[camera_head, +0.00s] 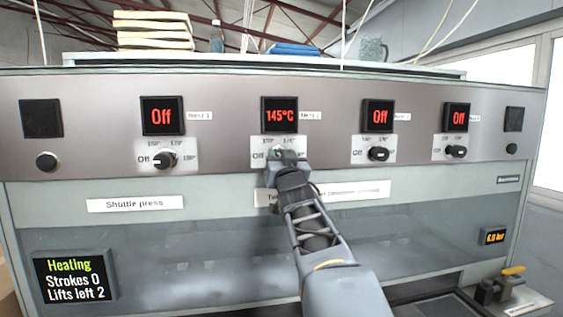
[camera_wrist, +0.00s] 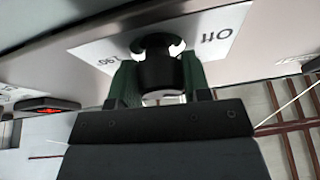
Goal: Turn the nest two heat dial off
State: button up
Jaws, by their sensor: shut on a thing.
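The nest two heat dial is mostly hidden behind my gripper (camera_head: 287,155) in the head view. Its white scale plate (camera_head: 260,146) shows "Off" at the left. The nest two display (camera_head: 280,114) above it reads 145°C in red. In the wrist view the black dial knob (camera_wrist: 157,66) sits between the two green fingers of my gripper (camera_wrist: 158,84), which is shut on it. The plate around the knob shows "Off" at the right and another marking at the left in that view. Which mark the knob points to is hidden.
Other dials stand on the same panel: nest one (camera_head: 163,160) to the left, and two more (camera_head: 378,154) (camera_head: 456,151) to the right. Their displays read Off. A status screen (camera_head: 70,277) reads Heating, Strokes 0, Lifts left 2. A yellow-handled valve (camera_head: 512,270) is at lower right.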

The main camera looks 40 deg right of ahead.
jog(key=n+y+p, duration=0.1)
jog(key=n, duration=0.1)
jog(key=n+y, duration=0.1)
jog(key=n, duration=0.1)
jog(key=n+y+p, duration=0.1)
jog(key=n, duration=0.1)
jog(key=shift+r+n+t+p, duration=0.3)
jog(key=shift+t+p, duration=0.05)
jog(key=shift+t, duration=0.05)
jog(key=shift+f+n+g+y+p, duration=0.15)
jog(key=shift+n+y+p, duration=0.7)
jog(key=shift+n, duration=0.85)
jog(key=shift+n+g+y+p, duration=0.15)
jog(key=shift+n+y+p, duration=0.65)
jog(key=shift+n, duration=0.9)
jog(key=o, duration=0.9)
jog(key=shift+f, duration=0.1)
jog(key=b+v, duration=0.2)
jog(key=v, duration=1.1)
jog(key=shift+s+b, duration=0.4)
